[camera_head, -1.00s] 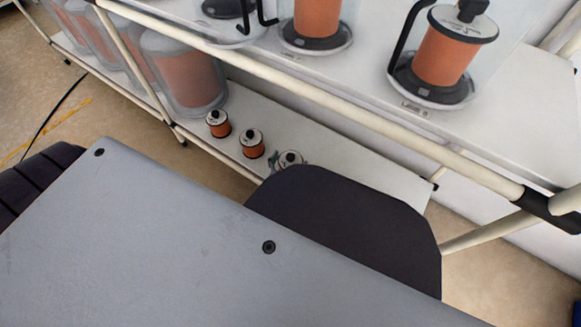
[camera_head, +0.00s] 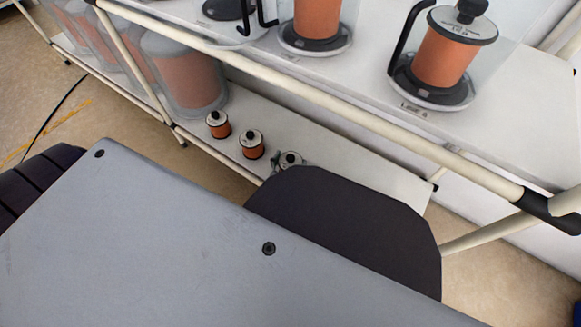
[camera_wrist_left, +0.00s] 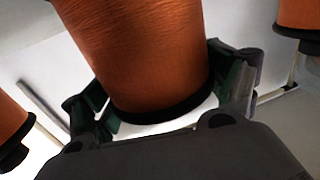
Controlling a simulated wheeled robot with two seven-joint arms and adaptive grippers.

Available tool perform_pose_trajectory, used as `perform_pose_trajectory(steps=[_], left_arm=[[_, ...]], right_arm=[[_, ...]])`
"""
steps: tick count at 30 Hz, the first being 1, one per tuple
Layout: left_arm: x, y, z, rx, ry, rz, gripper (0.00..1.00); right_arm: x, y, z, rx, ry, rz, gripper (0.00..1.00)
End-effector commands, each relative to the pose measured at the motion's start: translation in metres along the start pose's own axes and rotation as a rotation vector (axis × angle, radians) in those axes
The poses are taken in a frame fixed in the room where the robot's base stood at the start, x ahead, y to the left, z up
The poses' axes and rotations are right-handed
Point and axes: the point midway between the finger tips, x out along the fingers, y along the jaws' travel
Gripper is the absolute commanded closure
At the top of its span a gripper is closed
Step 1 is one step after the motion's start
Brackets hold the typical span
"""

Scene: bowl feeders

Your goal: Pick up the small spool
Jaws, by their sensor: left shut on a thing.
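Three small spools with orange winding and black-and-white tops stand in a row on the lower white shelf in the head view: one at the left (camera_head: 219,124), one in the middle (camera_head: 252,144), and one at the right (camera_head: 290,159), mostly hidden behind my own dark body part. My left gripper (camera_wrist_left: 165,95) is around a small spool (camera_wrist_left: 140,50) in the left wrist view, with a green-padded finger on each side near its black rim. It is shut on this spool, which appears to be the right one of the row. My right gripper is not in view.
Neighbouring spools show at the left (camera_wrist_left: 10,125) and right (camera_wrist_left: 299,15) edges of the wrist view. Large spools in clear containers (camera_head: 440,60) stand on the upper shelf. A cream rail (camera_head: 330,105) runs along its front edge, above the small spools. The lower shelf (camera_head: 370,180) is bare toward the right.

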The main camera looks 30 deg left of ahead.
Motion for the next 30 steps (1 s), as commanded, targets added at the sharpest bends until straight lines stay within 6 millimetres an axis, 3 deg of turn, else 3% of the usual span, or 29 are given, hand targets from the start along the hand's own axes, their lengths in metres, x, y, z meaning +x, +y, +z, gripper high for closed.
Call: perform_pose_trajectory(steps=[17,30], left_arm=[[0.002,0.000,-0.007,-0.001,0.007,-0.001,0.82],[0.002,0.000,-0.035,0.000,0.009,-0.001,0.82]], right_arm=[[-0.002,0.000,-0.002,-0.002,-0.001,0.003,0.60],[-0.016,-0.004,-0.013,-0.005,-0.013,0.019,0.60]])
